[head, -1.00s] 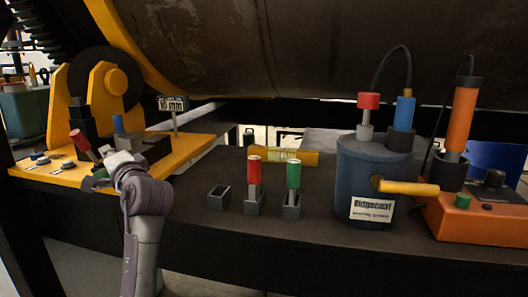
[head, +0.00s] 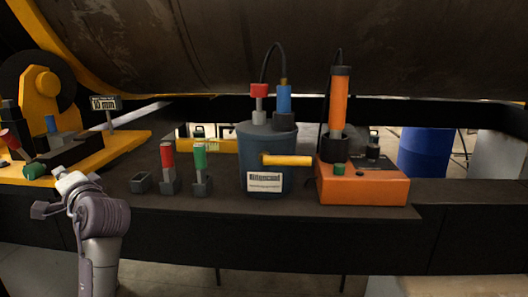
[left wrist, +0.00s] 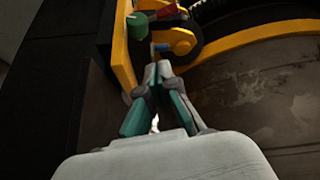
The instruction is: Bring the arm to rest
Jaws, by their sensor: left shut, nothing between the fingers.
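My left arm (head: 103,225) comes up in front of the bench at the left of the head view. My left gripper (head: 72,183) is at its top, near the front edge of the yellow base plate. Its fingers are largely hidden by the wrist in the head view. In the left wrist view the left gripper (left wrist: 157,72) is shut with nothing between its fingertips. It points toward the yellow machine. My right gripper is in neither view.
The dark bench (head: 225,208) carries red and green handled tools (head: 168,165) in holders, a blue-grey pot (head: 265,160) and an orange box (head: 363,185). The yellow machine (head: 45,95) stands left. A large dark cylinder (head: 300,45) hangs overhead. A blue drum (head: 423,152) stands behind.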

